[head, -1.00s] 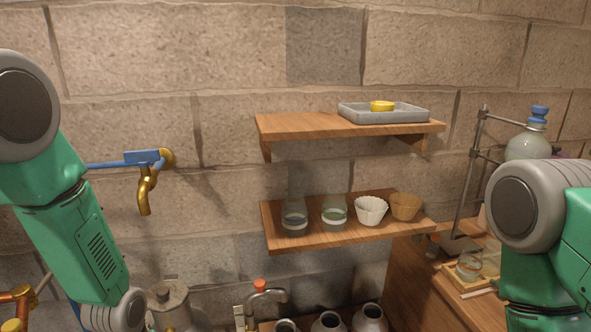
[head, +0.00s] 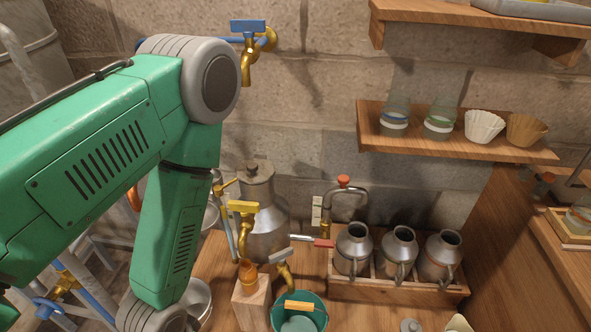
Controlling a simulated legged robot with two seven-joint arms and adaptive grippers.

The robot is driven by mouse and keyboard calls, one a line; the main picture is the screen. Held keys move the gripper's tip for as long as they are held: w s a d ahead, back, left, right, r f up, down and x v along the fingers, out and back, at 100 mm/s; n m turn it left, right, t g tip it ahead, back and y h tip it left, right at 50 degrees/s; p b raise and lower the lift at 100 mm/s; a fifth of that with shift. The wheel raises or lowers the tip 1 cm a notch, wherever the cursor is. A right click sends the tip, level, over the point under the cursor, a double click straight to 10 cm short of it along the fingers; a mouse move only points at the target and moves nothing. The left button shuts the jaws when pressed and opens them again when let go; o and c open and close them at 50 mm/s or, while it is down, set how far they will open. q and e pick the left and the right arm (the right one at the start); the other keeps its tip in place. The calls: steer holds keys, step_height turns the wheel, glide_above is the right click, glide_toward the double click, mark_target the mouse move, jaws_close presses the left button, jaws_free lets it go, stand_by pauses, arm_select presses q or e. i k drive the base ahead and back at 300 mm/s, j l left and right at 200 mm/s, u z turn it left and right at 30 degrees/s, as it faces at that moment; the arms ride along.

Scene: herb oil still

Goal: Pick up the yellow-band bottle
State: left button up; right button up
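I cannot make out a bottle with a clear yellow band. A small amber vessel (head: 248,273) stands upright on a wooden block (head: 251,303) in the lower middle of the head view, below a brass tap. Three grey metal jugs stand in a wooden crate (head: 385,292); the right one (head: 436,262) has a faint brownish patch. My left arm fills the left side, reaching down past the lower edge, so its gripper is out of view. My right arm and gripper are not in view.
A metal still pot (head: 262,215) stands behind the block, and a green bucket (head: 300,318) beside it. Two glass jars and two paper cups sit on a wall shelf (head: 465,145). A blue-handled wall tap (head: 247,60) is near my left arm.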

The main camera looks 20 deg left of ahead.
mark_target(249, 276)
steer(key=u, duration=1.1)
